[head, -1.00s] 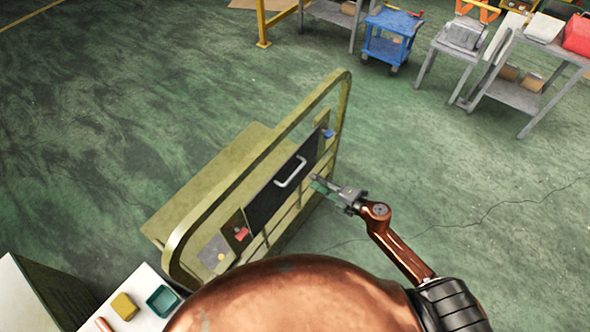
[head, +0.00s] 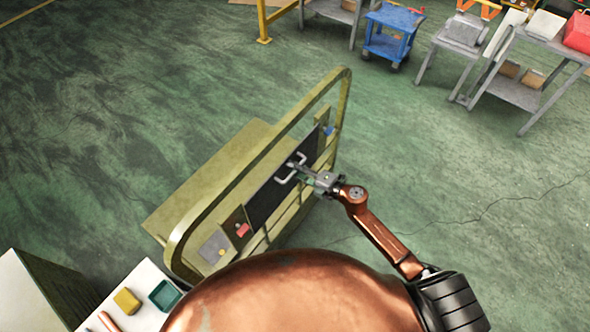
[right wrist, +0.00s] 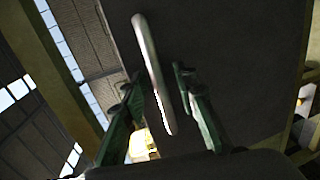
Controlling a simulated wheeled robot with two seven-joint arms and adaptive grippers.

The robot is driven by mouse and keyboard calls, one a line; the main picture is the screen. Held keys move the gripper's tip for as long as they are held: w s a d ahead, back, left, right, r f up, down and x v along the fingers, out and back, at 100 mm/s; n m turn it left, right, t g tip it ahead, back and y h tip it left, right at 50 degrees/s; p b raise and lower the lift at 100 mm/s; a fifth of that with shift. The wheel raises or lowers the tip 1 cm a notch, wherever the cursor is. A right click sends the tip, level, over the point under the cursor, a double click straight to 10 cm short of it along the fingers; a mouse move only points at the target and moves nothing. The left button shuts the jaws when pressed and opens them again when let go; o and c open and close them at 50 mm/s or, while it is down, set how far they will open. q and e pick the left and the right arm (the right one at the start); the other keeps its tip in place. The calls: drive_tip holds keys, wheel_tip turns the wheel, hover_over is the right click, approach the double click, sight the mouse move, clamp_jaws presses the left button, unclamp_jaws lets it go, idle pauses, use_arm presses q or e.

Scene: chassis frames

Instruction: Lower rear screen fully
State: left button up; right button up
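The rear screen (head: 270,201) is a dark panel set in an olive frame (head: 336,88) in the head view. A pale bar handle (head: 283,181) stands out from its face. My right gripper (head: 294,166) is at the handle's upper right end in the head view. In the right wrist view the handle (right wrist: 152,70) runs between the two open green fingers (right wrist: 158,88), with a gap visible on each side. The dark screen (right wrist: 235,60) lies behind it. My left gripper is not in view.
A white table (head: 143,284) with a yellow block (head: 126,301) and a teal tray (head: 165,295) stands at the lower left. A blue cart (head: 388,35) and grey benches (head: 520,92) stand at the back right. Green floor right of the frame is clear.

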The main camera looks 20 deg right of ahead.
clamp_jaws()
idle(0.6)
